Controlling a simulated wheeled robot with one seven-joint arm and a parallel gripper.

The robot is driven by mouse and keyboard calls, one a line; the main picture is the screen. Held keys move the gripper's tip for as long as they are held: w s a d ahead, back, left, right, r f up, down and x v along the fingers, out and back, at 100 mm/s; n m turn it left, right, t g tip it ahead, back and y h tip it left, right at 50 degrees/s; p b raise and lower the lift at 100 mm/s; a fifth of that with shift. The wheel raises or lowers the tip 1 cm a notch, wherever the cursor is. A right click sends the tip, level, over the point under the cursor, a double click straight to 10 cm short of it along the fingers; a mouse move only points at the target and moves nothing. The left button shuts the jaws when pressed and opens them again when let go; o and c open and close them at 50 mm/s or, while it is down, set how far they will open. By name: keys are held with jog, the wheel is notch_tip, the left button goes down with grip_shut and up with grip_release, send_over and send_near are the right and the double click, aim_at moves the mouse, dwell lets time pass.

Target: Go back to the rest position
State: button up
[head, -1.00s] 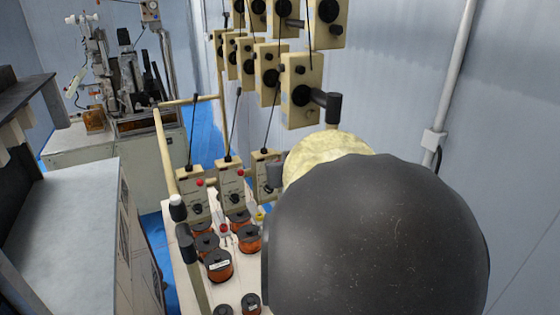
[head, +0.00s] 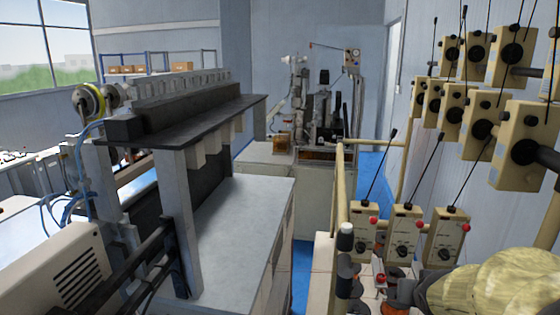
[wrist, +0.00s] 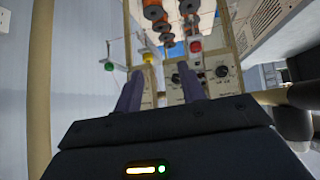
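My gripper (wrist: 162,90) shows in the wrist view. Its two dark fingers stand apart with nothing held between them. Beyond the fingers are beige control boxes (wrist: 222,72) with black knobs and, at the top of the picture, copper wire spools (wrist: 153,10). I cannot tell how far the fingertips are from the boxes. In the head view the gripper itself is not clearly seen; a yellowish covered part of what seems to be my arm fills the lower right corner and hides part of the spool stand.
The beige control boxes (head: 404,235) stand at the right of the head view, with more tensioner boxes (head: 525,145) on the wall side above. A grey winding bench (head: 235,215) is left of centre. A blue floor strip (head: 301,280) runs between bench and stand. A machine (head: 325,125) stands behind.

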jog(key=s+a+f+n+g+y+b, duration=0.1)
jog(key=s+a+f+n+g+b, duration=0.1)
jog(key=a+f, duration=0.6)
jog(key=s+a+f+n+g+y+b, duration=0.2)
jog(key=s+a+f+b, duration=0.3)
jog(key=a+f, duration=0.3)
notch_tip(320, 180, down, 4)
jog(key=shift+s+a+r+g+y, duration=0.2)
jog(key=shift+s+g+y, duration=0.1)
jog(key=shift+s+g, duration=0.4)
jog(key=shift+w, duration=0.2)
dwell(0.4)
